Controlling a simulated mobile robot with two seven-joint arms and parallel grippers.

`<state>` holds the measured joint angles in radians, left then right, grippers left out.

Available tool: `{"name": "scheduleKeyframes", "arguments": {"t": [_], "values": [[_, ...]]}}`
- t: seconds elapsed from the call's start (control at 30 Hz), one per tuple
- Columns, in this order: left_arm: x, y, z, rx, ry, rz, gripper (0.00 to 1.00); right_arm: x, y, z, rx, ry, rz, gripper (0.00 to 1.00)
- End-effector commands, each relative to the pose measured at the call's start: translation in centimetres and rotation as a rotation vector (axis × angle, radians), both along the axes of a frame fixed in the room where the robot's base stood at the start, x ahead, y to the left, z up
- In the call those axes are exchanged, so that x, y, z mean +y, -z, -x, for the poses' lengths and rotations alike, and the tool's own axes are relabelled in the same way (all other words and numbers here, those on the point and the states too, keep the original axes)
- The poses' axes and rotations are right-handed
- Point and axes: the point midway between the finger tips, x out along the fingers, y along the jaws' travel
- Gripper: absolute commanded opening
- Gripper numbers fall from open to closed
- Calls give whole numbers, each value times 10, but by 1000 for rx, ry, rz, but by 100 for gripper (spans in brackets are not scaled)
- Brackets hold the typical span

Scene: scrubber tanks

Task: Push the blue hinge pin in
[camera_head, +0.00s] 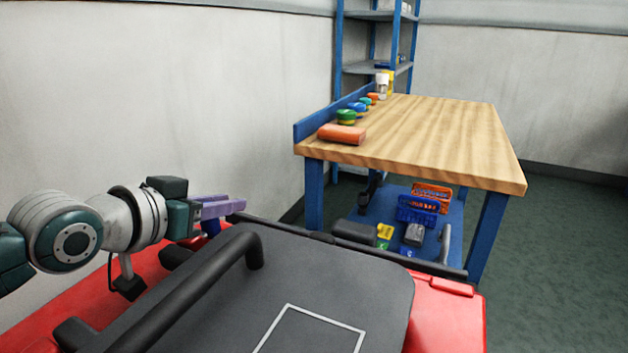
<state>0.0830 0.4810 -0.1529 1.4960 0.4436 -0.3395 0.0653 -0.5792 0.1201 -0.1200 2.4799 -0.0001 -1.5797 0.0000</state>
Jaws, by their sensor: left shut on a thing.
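The scrubber's dark grey lid (330,270) with a black handle (215,285) lies over its red body (448,318). My left gripper (228,207) comes in from the left, at the lid's far left corner. Its purple fingers are shut on the blue hinge pin (211,228), of which only a small dark blue part shows just below the fingers. The fingers hide the rest of the pin, and I cannot tell how far in it sits. My right gripper is out of view.
A wooden-topped workbench (430,140) with blue legs stands beyond the scrubber. An orange block (341,134) and several small items lie along its left edge. Baskets (417,209) sit on its lower shelf. A blue shelf rack (375,68) stands behind. Green floor (560,260) is free at right.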

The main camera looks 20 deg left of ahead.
Motion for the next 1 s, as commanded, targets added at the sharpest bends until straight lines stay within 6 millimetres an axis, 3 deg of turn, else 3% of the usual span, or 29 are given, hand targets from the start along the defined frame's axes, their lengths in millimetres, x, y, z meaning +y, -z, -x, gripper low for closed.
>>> {"name": "scheduleKeyframes", "arguments": {"t": [0.07,0.33,0.37,0.6,1.0], "values": [[0,-4,6,2,0,0,0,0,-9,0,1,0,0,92],[0,0,7,1,1,1,0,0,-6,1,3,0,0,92],[0,0,7,1,1,1,31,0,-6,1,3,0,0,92],[0,-1,6,0,1,0,57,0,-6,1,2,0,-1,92],[0,-2,6,-1,1,0,57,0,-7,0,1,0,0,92]]}}
